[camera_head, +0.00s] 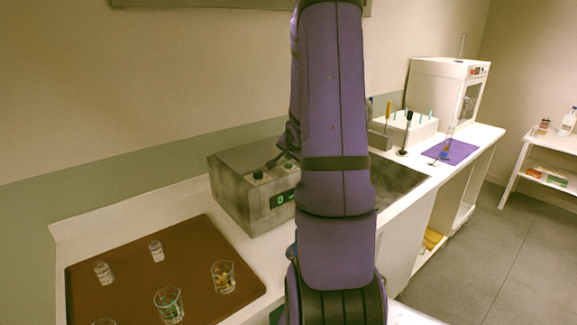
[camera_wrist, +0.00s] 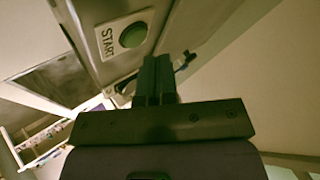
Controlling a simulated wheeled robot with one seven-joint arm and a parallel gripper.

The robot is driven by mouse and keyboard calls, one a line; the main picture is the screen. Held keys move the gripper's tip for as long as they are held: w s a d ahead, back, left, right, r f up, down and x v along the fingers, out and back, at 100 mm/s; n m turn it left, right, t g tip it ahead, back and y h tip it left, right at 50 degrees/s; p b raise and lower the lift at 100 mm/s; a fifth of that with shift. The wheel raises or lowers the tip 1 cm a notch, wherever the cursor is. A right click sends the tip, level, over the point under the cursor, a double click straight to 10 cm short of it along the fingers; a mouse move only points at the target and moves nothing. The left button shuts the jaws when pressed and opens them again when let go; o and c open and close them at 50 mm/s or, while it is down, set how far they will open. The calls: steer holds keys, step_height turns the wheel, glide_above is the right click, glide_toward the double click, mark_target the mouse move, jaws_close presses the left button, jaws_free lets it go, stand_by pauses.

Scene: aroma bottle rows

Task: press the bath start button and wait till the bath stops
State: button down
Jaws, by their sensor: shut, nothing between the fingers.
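The bath (camera_head: 232,205) is a grey metal box on the white counter, left of my arm in the head view. Its front display (camera_head: 282,199) is lit green and seems to read 0, partly hidden by my arm. In the wrist view, the green round start button (camera_wrist: 133,35) sits on a white plate marked START. My gripper (camera_wrist: 155,65) is shut and empty, its fingertips just below and right of the button in that view. They look apart from the button. The head view mostly hides my gripper behind my arm.
A brown tray (camera_head: 200,245) with glass cups and small bottles lies left of the bath. Right of it are a sink (camera_head: 395,180), a white rack (camera_head: 425,127), a purple mat (camera_head: 462,150) and a white cabinet (camera_head: 435,85). A shelf (camera_head: 548,142) stands far right.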

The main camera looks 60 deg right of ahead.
mark_target(290, 164)
steer(key=shift+f, duration=0.15)
steer(key=shift+f, duration=0.3)
steer(key=shift+f, duration=0.35)
stand_by(0.7)
steer(key=shift+r, duration=0.8)
steer(key=shift+r, duration=2.5)
